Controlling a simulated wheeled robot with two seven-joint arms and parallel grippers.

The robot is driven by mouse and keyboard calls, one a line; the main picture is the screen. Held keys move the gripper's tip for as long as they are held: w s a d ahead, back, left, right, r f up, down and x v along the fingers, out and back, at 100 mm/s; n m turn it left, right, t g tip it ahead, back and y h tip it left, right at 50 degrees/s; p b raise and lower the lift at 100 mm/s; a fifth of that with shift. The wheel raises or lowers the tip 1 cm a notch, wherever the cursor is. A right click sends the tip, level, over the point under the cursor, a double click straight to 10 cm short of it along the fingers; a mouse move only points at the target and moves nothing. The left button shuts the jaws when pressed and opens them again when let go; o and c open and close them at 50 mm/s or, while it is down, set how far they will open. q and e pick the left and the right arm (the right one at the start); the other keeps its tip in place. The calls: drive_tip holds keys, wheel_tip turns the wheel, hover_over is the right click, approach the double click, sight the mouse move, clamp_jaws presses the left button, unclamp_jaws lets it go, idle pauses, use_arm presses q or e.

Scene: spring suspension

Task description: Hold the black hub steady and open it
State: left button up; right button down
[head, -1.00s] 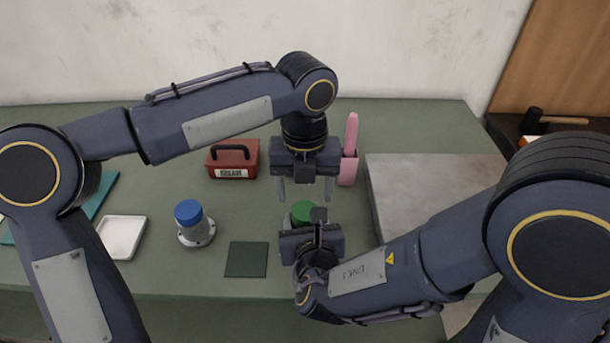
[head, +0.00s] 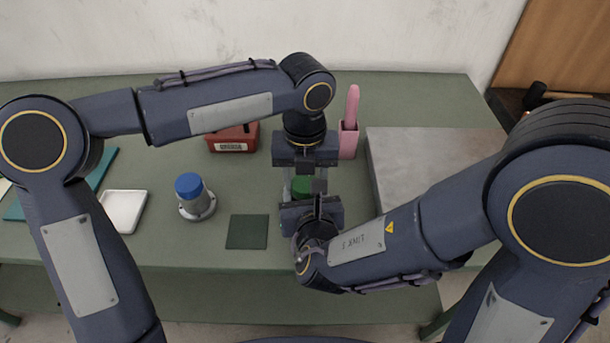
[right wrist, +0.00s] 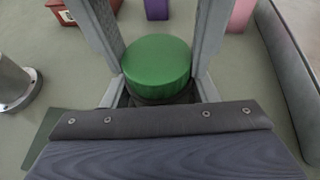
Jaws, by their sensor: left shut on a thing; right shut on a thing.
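The black hub (right wrist: 165,97) stands upright on the table under a round green cap (right wrist: 156,58). In the head view the green cap (head: 303,185) shows only in part between my two grippers. My left gripper (head: 303,188) comes down from above, its fingers shut on either side of the green cap. My right gripper (right wrist: 160,92) reaches in low from the front and is shut around the dark body below the cap. Much of the hub is hidden behind the fingers and the right gripper's body.
A blue-capped metal part (head: 194,194) stands left of a dark green mat (head: 246,232). A white tray (head: 123,209) lies farther left. A red box (head: 232,140) and a pink holder (head: 348,142) stand behind. A grey metal plate (head: 420,160) lies to the right.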

use_arm(q)
drive_tip(key=n, duration=0.3)
drive_tip(key=o, duration=1.1)
drive_tip(key=shift+c, duration=0.2)
